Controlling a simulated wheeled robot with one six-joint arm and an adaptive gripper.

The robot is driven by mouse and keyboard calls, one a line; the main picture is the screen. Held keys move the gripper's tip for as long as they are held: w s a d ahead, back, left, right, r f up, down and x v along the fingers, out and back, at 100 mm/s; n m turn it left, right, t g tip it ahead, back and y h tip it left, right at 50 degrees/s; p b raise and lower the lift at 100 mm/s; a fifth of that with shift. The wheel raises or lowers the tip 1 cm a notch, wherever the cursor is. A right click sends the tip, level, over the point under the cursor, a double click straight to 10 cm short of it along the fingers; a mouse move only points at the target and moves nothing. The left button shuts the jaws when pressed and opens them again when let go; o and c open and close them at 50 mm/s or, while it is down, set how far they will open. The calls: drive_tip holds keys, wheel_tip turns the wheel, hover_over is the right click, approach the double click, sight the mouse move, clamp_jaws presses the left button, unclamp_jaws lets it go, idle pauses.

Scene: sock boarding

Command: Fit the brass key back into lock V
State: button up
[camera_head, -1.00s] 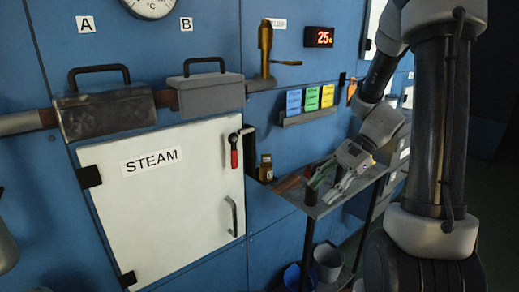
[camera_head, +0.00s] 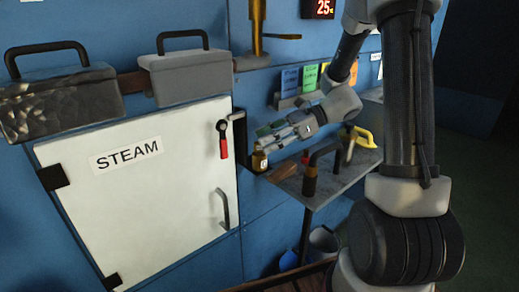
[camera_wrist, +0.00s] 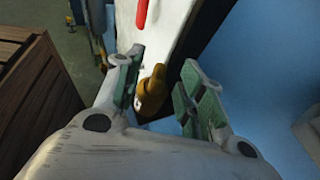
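A small brass body (camera_head: 259,161) with a pale label is mounted beside the right edge of the white STEAM door. I cannot tell whether it is the lock, the key or both, and I can read no V. My gripper (camera_head: 268,137) is just above and right of it, fingers pointing left. In the wrist view, a brass piece (camera_wrist: 152,91) shows in the gap between the green-padded fingertips of my gripper (camera_wrist: 162,76). The fingers are apart. The piece looks closer to the left finger; contact cannot be told.
The STEAM door (camera_head: 140,190) has a red-handled lever (camera_head: 223,141) near the brass body. A grey shelf (camera_head: 325,194) below my arm holds a brown block (camera_head: 282,171), a dark upright handle (camera_head: 310,180) and a yellow-handled thing (camera_head: 364,139). A wooden box (camera_wrist: 38,105) stands left in the wrist view.

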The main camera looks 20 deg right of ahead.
drive_tip(key=x, duration=0.2)
drive_tip(key=shift+a+f, duration=0.1)
drive_tip(key=shift+a, duration=0.2)
clamp_jaws()
